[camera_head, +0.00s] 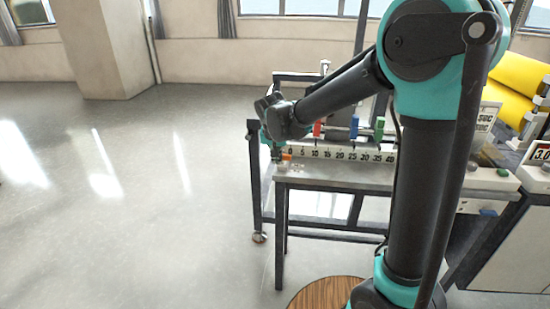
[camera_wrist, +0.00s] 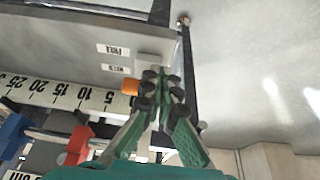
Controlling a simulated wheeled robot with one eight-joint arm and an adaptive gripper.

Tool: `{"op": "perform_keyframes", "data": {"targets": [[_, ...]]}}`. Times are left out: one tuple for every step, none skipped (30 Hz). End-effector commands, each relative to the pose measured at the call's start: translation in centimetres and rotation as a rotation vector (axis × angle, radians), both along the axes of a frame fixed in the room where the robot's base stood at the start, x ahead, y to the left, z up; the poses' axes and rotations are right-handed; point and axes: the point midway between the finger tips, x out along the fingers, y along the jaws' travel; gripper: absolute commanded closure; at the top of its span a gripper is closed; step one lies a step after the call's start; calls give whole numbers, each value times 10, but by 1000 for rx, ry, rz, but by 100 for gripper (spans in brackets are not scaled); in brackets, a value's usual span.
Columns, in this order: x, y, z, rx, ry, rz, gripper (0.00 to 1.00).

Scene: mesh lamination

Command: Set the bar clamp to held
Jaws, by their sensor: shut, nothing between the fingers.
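My gripper (camera_wrist: 156,76) is shut and empty, with its fingertips over the end of the bench near the 0 end of the ruler. In the head view my gripper (camera_head: 274,152) is small and partly blended with the arm. A small orange piece (camera_wrist: 130,87) lies just left of the fingertips; it also shows in the head view (camera_head: 286,157). A pale grey block (camera_wrist: 152,60) sits just beyond the fingertips. Two upside-down white labels (camera_wrist: 114,50) lie beside it, seeming to read FREE and HELD. I cannot tell which part is the clamp's handle, or its setting.
A white ruler (camera_wrist: 60,94) runs along the bench (camera_head: 335,174). A red block (camera_wrist: 77,143) and a blue block (camera_wrist: 12,126) sit on a rod beside it. A green block (camera_head: 379,127) stands further along. Yellow rolls (camera_head: 520,85) are at the right. Open floor lies left.

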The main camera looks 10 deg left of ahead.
Motion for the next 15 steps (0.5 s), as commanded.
{"op": "perform_keyframes", "data": {"targets": [[6,-1,0,0,0,-1,100],[8,-1,0,0,1,-1,100],[11,-1,0,0,1,-1,100],[13,-1,0,0,1,-1,100],[14,-1,0,0,1,-1,100],[15,-1,0,0,1,-1,100],[16,-1,0,0,1,-1,100],[16,-1,0,0,1,-1,100],[16,-1,0,0,1,0,100],[16,-1,0,0,1,0,100],[16,-1,0,0,1,0,100],[16,-1,0,0,1,0,100],[16,-1,0,0,1,0,100],[16,-1,0,0,1,0,100],[16,-1,0,0,1,0,100]]}}
